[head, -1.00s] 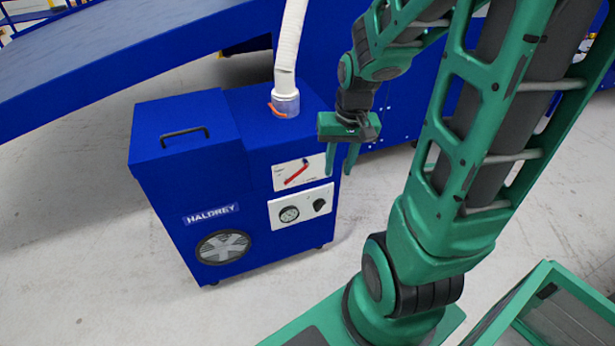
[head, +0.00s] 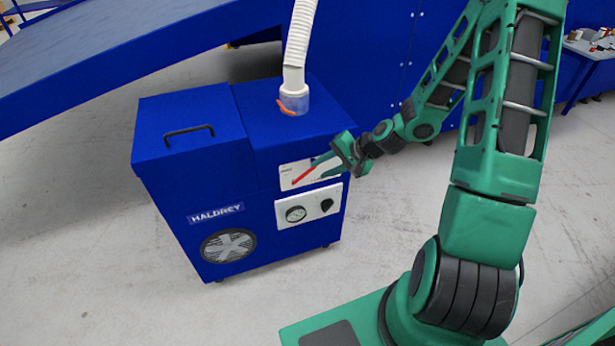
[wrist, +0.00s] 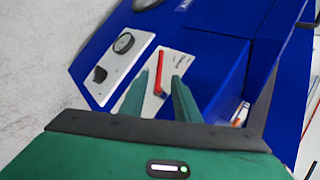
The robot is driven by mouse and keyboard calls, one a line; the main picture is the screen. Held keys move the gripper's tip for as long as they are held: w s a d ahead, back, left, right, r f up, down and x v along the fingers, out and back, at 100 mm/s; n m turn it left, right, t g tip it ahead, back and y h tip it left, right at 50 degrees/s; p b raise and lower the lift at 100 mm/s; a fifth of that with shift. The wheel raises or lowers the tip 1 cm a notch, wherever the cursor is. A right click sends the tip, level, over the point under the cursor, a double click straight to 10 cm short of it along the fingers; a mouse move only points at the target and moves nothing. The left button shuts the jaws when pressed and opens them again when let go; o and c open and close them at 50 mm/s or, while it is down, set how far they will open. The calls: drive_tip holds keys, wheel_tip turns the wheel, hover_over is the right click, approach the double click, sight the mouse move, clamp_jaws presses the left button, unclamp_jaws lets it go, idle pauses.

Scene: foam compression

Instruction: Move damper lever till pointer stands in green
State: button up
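The damper lever (head: 303,176) is a red bar on a white plate on the front of the blue HALDREY machine (head: 190,135). My gripper (head: 318,168) is in front of that plate, reaching in from the right. In the wrist view the red lever (wrist: 160,72) shows between my two green fingers, with a gap on each side. The fingers are open; whether they reach the lever's depth, I cannot tell. A round gauge (head: 296,214) sits on the white panel below and also shows in the wrist view (wrist: 124,43). Its pointer and any green zone are too small to read.
A black knob (head: 327,206) sits right of the gauge. A white hose (head: 297,50) with an orange clamp enters the machine's top. A black handle (head: 188,133) is on the lid. Bare floor lies before the machine; a blue structure stands behind.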

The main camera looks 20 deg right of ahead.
sight(302, 177)
drive_tip(key=x, duration=1)
drive_tip(key=shift+w+a+f, duration=0.15)
drive_tip(key=shift+w+f, duration=0.1)
